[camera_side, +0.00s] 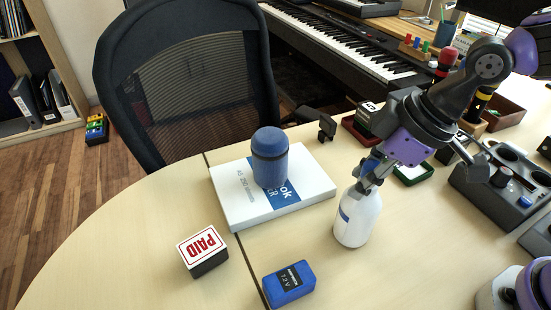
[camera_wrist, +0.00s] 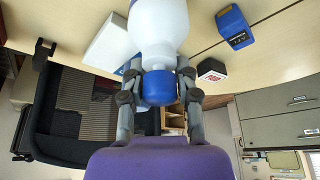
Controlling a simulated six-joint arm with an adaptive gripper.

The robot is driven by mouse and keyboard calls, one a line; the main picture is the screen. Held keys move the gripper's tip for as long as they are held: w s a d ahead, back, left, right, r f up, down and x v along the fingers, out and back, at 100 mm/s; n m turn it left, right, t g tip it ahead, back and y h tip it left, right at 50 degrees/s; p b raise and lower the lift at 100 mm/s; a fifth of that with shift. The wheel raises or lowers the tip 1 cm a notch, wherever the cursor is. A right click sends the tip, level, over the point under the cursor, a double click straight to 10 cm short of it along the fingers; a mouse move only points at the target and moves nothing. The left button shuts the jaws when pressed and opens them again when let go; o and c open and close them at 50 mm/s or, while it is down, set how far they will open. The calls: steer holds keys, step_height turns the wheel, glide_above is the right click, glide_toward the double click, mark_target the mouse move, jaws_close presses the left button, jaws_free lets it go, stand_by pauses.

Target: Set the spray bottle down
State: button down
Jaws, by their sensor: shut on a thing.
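The spray bottle (camera_side: 358,217) is a white bottle with a blue label and a blue top. In the side view it is upright, at or just above the table on the right; I cannot tell whether its base touches. My gripper (camera_side: 369,173) is shut on its blue top from above. In the wrist view the white body of the spray bottle (camera_wrist: 158,28) runs out of the top edge. There my gripper (camera_wrist: 158,80) has a finger on each side of the blue top. The bottle's base is out of the wrist view.
A white box (camera_side: 229,203) with a blue speaker-like cylinder (camera_side: 270,158) on it stands left of the bottle. A blue battery (camera_side: 289,284) and a PAID block (camera_side: 203,252) lie in front. A grey console (camera_side: 508,185) is at right. The left tabletop (camera_side: 120,235) is clear.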

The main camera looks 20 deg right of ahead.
steer(key=shift+f, duration=0.1)
steer(key=c, duration=0.6)
jaws_free()
steer(key=v, duration=1.2)
steer(key=s+d+f+m+t+h, duration=0.1)
steer(key=d+f+m+t+h, duration=0.1)
steer(key=d+f+m, duration=0.3)
steer(key=d+m+h, duration=0.1)
steer(key=d+m, duration=0.3)
steer(key=d, duration=0.2)
steer(key=shift+s, duration=0.35)
steer(key=shift+f, duration=0.1)
